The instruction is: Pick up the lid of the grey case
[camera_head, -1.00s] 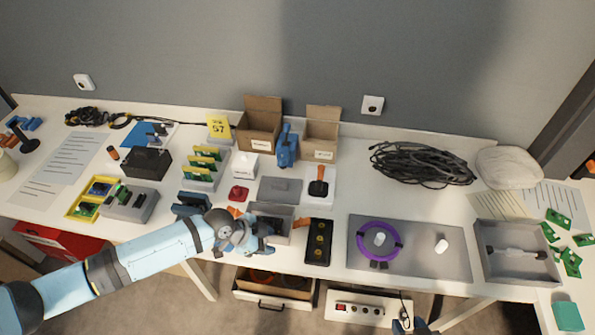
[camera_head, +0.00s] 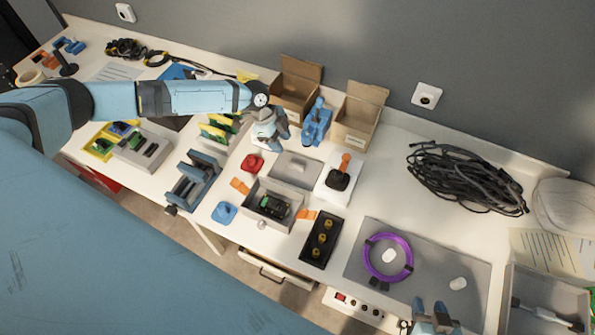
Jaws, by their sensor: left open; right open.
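The grey case (camera_head: 253,201) stands open near the front edge of the table, with a dark and green device (camera_head: 273,207) inside. Its lid seems to be the flat grey plate (camera_head: 297,170) lying on the table just behind the case. My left gripper (camera_head: 270,146) is open and empty, pointing down just behind and left of the lid, apart from it as far as I can tell. My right gripper (camera_head: 434,312) is at the bottom edge of the view, open, in front of the grey mat, far from the lid.
A joystick on a white base (camera_head: 340,180) stands right of the lid, a red object (camera_head: 252,163) to its left. A blue device (camera_head: 316,122) and open cartons (camera_head: 359,118) stand behind. A black tray (camera_head: 322,240) sits right of the case.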

